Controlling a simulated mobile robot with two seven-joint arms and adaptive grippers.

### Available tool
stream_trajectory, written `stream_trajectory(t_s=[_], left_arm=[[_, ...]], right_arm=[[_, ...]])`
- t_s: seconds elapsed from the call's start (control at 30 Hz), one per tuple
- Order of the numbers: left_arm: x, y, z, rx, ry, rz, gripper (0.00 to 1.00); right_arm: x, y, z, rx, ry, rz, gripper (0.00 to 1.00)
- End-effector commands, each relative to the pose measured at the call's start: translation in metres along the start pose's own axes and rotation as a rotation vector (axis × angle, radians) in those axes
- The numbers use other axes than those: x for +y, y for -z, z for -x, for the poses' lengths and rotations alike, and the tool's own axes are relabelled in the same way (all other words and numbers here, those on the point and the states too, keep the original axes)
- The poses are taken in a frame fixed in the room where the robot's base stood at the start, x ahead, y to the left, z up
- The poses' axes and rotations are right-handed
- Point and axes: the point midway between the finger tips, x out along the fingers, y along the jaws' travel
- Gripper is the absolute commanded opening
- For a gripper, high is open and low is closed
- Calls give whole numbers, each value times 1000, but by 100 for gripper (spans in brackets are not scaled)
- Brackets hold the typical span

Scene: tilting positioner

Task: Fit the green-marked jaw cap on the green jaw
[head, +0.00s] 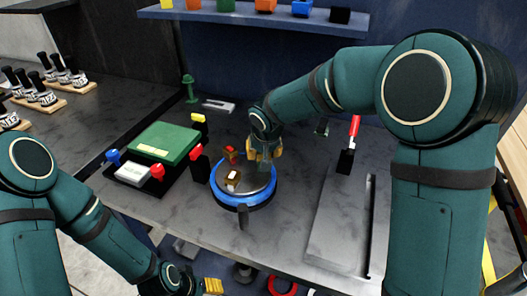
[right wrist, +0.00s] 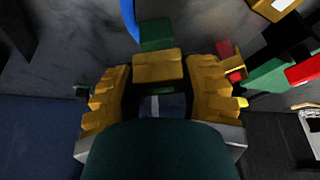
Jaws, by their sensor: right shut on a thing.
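The tilting positioner is a round grey table with a blue rim (head: 243,205). My right gripper (head: 263,152) is over its far right side. In the right wrist view, my right gripper (right wrist: 158,88) is shut on a gold-coloured block with a green strip, the jaw cap (right wrist: 157,65). A green block, apparently the green jaw (right wrist: 156,34), shows right beyond the cap; I cannot tell whether they touch. A block with a white top (head: 233,176) and a red-marked block (head: 231,153) also stand on the table. My left gripper (head: 212,286) is low at the bottom edge, its opening unclear.
Left of the positioner lies a green box (head: 165,142) with blue, red and white parts around it. A black post with a red top (head: 348,155) stands on the right. A shelf of coloured blocks (head: 260,17) runs along the back. The front bench is mostly clear.

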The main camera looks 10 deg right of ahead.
Motion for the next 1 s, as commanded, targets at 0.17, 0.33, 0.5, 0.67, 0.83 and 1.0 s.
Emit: stream_trajectory(t_s=[0.17,0.33,0.5,0.67,0.83,1.0], left_arm=[[-2,0,-6,0,0,0,57],[-5,-1,-12,0,0,0,57],[-7,-1,-18,0,0,0,57],[-9,-2,-23,0,0,0,57],[-11,-2,-29,0,0,0,57],[-10,-2,-28,0,0,0,57]], right_arm=[[0,-2,-6,0,0,0,4],[0,-5,-12,0,0,0,4],[0,-7,-17,1,0,0,4],[0,-9,-22,1,0,0,4],[0,-12,-28,1,0,0,4],[0,-11,-27,1,0,0,75]])
